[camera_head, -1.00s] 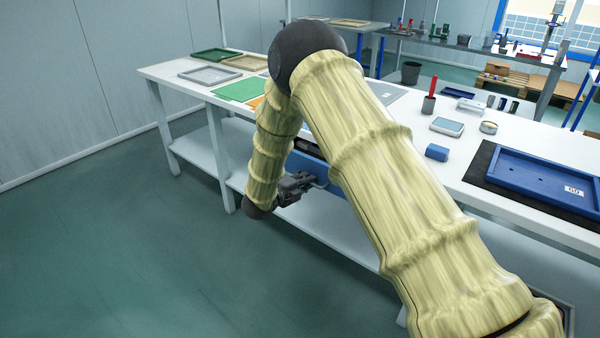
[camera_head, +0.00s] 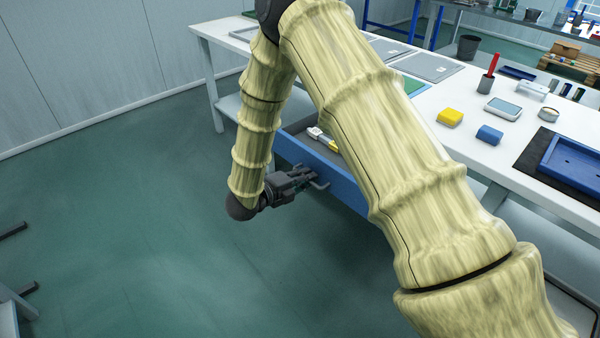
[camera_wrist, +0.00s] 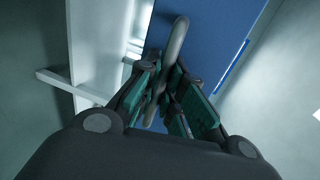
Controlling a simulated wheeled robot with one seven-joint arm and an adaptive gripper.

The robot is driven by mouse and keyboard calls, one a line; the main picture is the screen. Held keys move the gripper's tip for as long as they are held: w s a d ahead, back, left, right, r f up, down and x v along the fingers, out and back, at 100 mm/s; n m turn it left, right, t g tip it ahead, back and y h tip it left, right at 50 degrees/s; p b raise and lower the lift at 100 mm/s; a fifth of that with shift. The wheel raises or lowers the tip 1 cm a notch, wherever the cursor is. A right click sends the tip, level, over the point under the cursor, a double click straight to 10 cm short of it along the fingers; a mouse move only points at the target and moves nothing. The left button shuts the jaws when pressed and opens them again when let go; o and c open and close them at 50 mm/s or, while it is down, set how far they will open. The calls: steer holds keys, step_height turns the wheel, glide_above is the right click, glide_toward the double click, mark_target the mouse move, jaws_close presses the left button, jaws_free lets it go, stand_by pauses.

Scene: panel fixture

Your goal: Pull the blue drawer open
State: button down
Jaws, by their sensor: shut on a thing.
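The blue drawer (camera_head: 336,176) stands pulled out from under the white workbench, and its dark inside shows from above. Small white and yellow items (camera_head: 322,138) lie in it. A grey bar handle (camera_head: 320,184) is on its front. My gripper (camera_head: 308,176) is shut on this handle. In the wrist view the handle (camera_wrist: 178,42) runs between the green-padded fingers of my gripper (camera_wrist: 172,88), with the blue drawer front (camera_wrist: 208,40) behind. My arm hides the right part of the drawer.
The green floor (camera_head: 130,220) in front of the drawer is clear.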

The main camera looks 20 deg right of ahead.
steer(key=shift+a, duration=0.2)
steer(key=c, duration=1.8)
jaws_free()
steer(key=v, duration=1.2)
